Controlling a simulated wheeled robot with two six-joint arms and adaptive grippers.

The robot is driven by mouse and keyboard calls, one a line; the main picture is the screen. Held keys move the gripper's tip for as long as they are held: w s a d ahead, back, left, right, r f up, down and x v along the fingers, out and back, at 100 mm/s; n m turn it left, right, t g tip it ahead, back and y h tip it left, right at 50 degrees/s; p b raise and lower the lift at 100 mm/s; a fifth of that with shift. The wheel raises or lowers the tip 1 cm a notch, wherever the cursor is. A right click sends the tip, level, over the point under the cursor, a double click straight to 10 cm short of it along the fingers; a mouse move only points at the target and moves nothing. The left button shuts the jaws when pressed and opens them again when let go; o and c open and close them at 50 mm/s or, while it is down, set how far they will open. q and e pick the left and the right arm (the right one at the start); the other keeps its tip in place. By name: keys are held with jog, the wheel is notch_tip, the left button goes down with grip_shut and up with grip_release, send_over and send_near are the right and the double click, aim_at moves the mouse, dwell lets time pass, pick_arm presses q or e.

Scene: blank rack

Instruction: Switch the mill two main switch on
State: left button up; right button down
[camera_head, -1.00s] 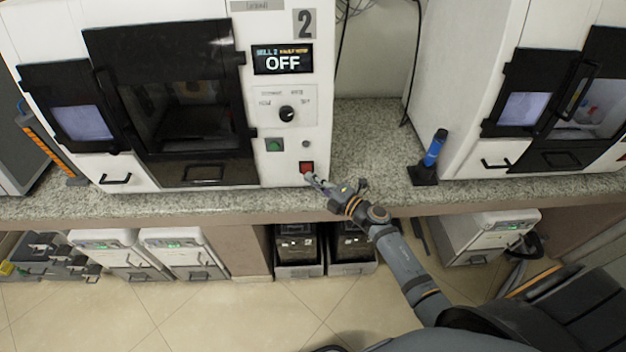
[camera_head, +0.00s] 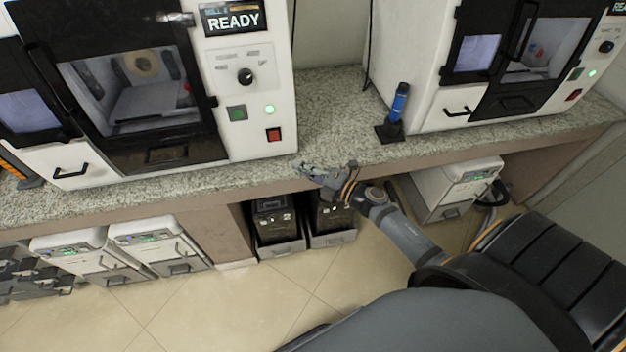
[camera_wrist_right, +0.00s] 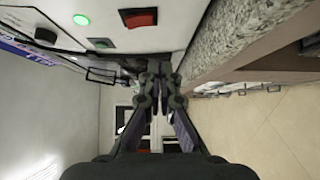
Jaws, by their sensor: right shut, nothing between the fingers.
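Mill two (camera_head: 265,105) is the white machine at the left of the head view. Its display (camera_head: 233,19) reads READY, and a small round lamp (camera_head: 269,110) glows green. The red main switch (camera_head: 273,135) sits low on its front panel, below the lamp and beside the green button (camera_head: 236,113). The red switch also shows at the top of the right wrist view (camera_wrist_right: 139,18). My right gripper (camera_head: 308,170) is shut and empty, in front of the counter edge, below and right of the red switch and apart from it. My left gripper is not in view.
The granite counter (camera_head: 330,110) runs along the front of the machines. A blue-handled tool in a black stand (camera_head: 398,105) stands right of mill two. Another white mill (camera_head: 420,60) stands at the right. Several units and bins (camera_head: 275,230) sit under the counter.

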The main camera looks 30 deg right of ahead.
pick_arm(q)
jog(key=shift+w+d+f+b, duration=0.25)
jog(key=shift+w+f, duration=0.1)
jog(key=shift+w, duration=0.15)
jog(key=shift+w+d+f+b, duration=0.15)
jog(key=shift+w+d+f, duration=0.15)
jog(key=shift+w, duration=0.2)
pick_arm(e)
jog(key=v, duration=0.4)
jog(key=shift+s+f, duration=0.1)
jog(key=shift+f, duration=0.1)
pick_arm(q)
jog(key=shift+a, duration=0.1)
